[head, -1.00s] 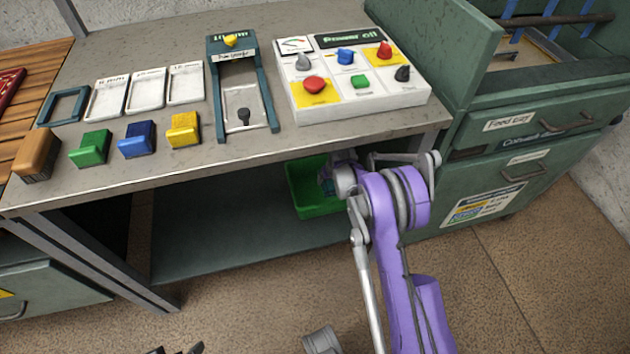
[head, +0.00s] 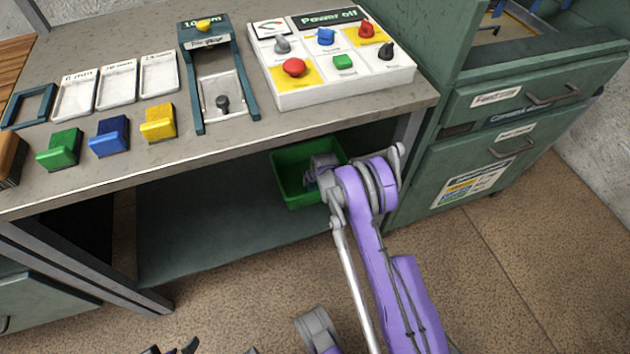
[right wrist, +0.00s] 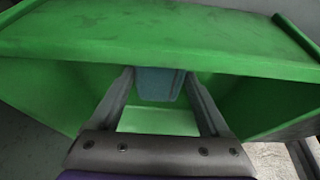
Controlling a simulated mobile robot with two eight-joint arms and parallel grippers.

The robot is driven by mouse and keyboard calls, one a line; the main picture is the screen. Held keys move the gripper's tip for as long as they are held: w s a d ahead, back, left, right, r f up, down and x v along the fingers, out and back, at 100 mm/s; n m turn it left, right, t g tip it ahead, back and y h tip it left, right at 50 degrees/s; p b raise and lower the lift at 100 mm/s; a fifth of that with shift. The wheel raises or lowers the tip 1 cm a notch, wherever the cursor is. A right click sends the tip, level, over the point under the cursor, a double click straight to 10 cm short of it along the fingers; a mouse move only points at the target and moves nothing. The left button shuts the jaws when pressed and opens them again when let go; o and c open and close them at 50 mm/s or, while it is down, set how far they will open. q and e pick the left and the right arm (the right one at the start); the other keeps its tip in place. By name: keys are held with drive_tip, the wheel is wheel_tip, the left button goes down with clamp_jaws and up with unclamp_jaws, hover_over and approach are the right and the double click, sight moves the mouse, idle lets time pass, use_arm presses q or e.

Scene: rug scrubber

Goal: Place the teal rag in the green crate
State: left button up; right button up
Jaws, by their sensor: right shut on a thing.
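The green crate (head: 292,160) stands on the lower shelf under the workbench. My right gripper (head: 312,180) reaches into the crate's opening, partly hidden by my own wrist. In the right wrist view, the crate's green walls (right wrist: 150,38) surround the fingers. The teal rag (right wrist: 158,84), a small blue-grey block shape, is held between the two fingertips, above the crate's bright floor. Whether it touches the floor or far wall is unclear. The rag is hard to make out in the head view. Dark tips at the bottom edge of the head view may be my left gripper (head: 172,350).
The bench top (head: 150,180) overhangs the crate. On it sit green, blue and yellow blocks, white trays, and a control panel (head: 340,90). A green drawer cabinet (head: 470,160) stands right of the crate. The lower shelf (head: 210,220) left of the crate is clear.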

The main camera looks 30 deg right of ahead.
drive_tip(key=o, duration=1.3)
drive_tip(key=shift+f, duration=0.1)
drive_tip(key=p+v, duration=0.3)
drive_tip(key=v, duration=0.9)
drive_tip(key=shift+s, duration=0.1)
